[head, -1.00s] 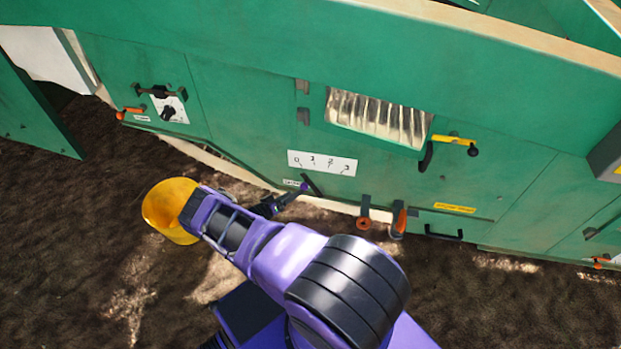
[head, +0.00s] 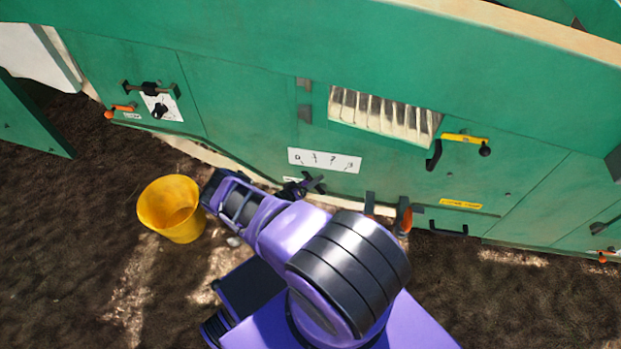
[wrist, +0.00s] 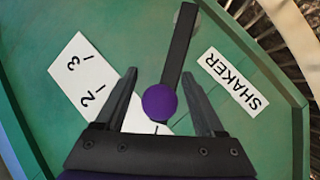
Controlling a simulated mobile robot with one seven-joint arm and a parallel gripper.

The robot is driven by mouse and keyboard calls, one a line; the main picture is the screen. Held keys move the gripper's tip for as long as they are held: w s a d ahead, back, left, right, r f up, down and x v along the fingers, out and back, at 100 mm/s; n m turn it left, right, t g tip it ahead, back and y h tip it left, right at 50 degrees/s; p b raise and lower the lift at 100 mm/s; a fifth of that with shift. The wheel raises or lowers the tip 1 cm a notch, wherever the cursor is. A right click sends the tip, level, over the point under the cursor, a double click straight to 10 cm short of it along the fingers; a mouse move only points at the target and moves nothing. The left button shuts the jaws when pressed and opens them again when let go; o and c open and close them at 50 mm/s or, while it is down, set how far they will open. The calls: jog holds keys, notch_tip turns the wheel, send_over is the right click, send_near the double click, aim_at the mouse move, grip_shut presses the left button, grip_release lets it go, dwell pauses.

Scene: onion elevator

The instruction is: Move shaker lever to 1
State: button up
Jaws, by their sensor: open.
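The shaker lever (wrist: 178,55) is a black bar with a round purple knob (wrist: 159,102). In the wrist view the knob sits between the two fingers of my gripper (wrist: 158,75), which are open, with gaps on both sides. The white scale plate (wrist: 78,80) lies to the left, with 2 and 3 readable; its lower end is partly hidden by the knob and gripper. The white SHAKER label (wrist: 233,80) is right of the lever. In the head view my gripper (head: 308,186) overlaps the lever just below the scale plate (head: 325,160), so the lever's exact setting is unclear.
The green machine panel (head: 250,110) fills the back. A yellow bucket (head: 172,210) stands on the soil left of my arm. An orange-handled lever (head: 405,219) and a yellow-marked crank (head: 465,139) are to the right.

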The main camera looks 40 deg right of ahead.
grip_shut()
jog(key=shift+s, duration=0.1)
